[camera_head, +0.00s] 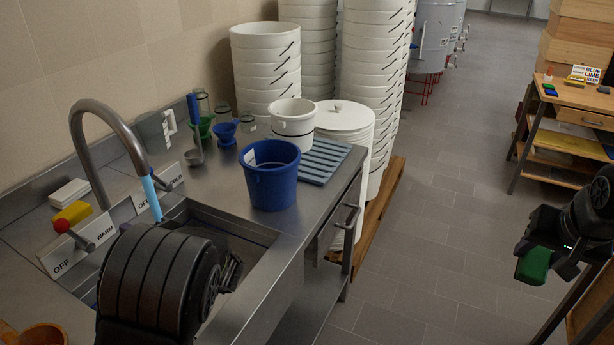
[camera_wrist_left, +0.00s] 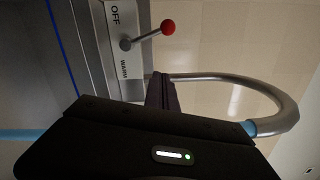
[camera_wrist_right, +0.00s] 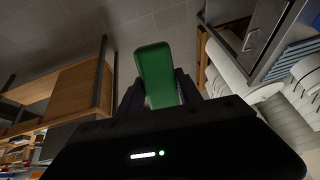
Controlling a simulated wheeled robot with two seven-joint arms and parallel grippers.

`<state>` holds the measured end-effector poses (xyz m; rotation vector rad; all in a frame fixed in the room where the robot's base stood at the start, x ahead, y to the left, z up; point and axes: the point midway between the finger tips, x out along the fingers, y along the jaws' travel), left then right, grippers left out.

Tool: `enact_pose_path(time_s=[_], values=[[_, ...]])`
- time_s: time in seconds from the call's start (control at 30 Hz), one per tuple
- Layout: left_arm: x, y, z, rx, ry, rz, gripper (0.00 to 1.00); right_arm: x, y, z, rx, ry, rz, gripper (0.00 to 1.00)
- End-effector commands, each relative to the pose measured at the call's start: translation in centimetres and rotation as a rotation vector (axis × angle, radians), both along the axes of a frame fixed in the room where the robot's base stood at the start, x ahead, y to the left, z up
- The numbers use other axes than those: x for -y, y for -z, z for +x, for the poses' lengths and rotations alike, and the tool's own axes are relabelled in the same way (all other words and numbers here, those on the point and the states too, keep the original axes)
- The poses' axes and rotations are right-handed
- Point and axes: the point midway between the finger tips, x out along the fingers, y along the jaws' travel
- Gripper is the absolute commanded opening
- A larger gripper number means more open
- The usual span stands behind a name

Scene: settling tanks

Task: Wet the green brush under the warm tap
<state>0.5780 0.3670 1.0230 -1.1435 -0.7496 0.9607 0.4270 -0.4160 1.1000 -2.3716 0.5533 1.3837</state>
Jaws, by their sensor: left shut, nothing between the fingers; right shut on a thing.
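The green brush (camera_wrist_right: 157,75) is clamped between the fingers of my right gripper (camera_head: 552,258), which is out over the floor at the right, well away from the sink. The brush also shows in the head view (camera_head: 533,266). The curved tap (camera_head: 100,115) stands over the sink (camera_head: 255,228), with a light blue water stream (camera_head: 151,198) below its spout. The warm lever with a red knob (camera_head: 63,226) sticks out by the OFF/WARM plate (camera_head: 72,258); it shows in the left wrist view (camera_wrist_left: 168,26). My left gripper (camera_head: 232,272) is shut and empty over the sink, apart from the lever.
A blue bucket (camera_head: 270,180) stands right of the sink, near a white pail (camera_head: 293,124) and a ribbed blue mat (camera_head: 325,160). A yellow sponge (camera_head: 72,214) lies behind the levers. A wooden table (camera_head: 575,112) is at far right. Open floor lies between.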

Motion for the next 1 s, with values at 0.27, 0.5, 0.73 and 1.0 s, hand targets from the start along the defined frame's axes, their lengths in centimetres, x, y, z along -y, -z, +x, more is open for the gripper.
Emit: enact_pose_path(time_s=[0.27, 0.5, 0.73, 1.0], values=[[-0.1, 0.0, 0.0, 0.000, -0.001, 0.000, 0.00, 0.0, -0.1, 0.0, 0.001, 0.000, 0.000, 0.09], [-1.8, -0.1, 0.7, -0.001, -0.003, 0.001, 0.00, 0.0, -0.3, 0.0, 0.001, 0.000, 0.000, 0.09], [-5.5, -0.2, 2.4, 0.000, -0.005, 0.002, 0.00, 0.0, -0.8, 0.0, 0.001, 0.000, 0.000, 0.09], [-9.9, -0.7, 3.3, -0.002, -0.002, 0.000, 0.00, 0.0, -1.7, 0.0, 0.001, 0.000, 0.000, 0.09]])
